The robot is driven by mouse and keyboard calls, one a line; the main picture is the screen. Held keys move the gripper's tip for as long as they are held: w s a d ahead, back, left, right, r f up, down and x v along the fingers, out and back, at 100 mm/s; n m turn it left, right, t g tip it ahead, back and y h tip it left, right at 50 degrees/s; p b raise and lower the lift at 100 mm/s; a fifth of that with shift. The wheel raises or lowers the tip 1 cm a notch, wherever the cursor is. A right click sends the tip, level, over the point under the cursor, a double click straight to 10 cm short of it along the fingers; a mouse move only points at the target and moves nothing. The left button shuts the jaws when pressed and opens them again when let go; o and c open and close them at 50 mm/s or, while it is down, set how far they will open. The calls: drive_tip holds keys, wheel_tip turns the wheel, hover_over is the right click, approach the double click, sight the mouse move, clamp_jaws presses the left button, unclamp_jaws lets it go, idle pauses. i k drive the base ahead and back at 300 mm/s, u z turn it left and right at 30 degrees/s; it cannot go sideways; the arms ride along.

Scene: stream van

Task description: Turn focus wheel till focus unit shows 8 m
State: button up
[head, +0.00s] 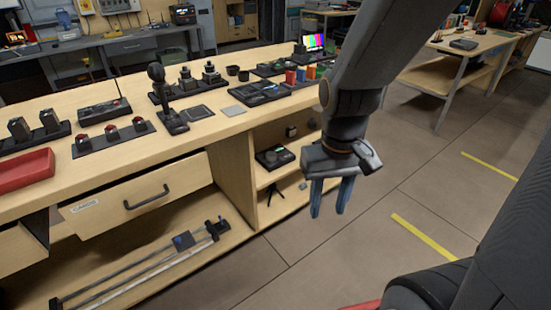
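My gripper (330,197) hangs in front of the bench's right end, over the floor. Its two bluish fingers point down, are apart and have nothing between them. I cannot tell for sure which device is the focus unit. A small black unit (275,157) with a greenish patch sits on the open shelf under the bench top, left of my gripper and apart from it. A flat black panel (262,93) lies on the bench top. No focus wheel or distance reading can be made out at this size.
The wooden bench (110,185) holds a joystick (160,85), red-button panel (110,137), red tray (27,168) and coloured blocks (300,75). A handled drawer (145,195) stands partly open. A slider rail (150,262) lies below. Floor (370,220) right of the bench is clear.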

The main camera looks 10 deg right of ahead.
sight(270, 156)
drive_tip(key=u, duration=0.55)
drive_tip(key=k, duration=1.3)
drive_tip(key=z, duration=0.05)
drive_tip(key=i, duration=0.6)
drive_tip(key=z, duration=0.7)
drive_tip(key=i, duration=1.05)
drive_tip(key=u, duration=0.45)
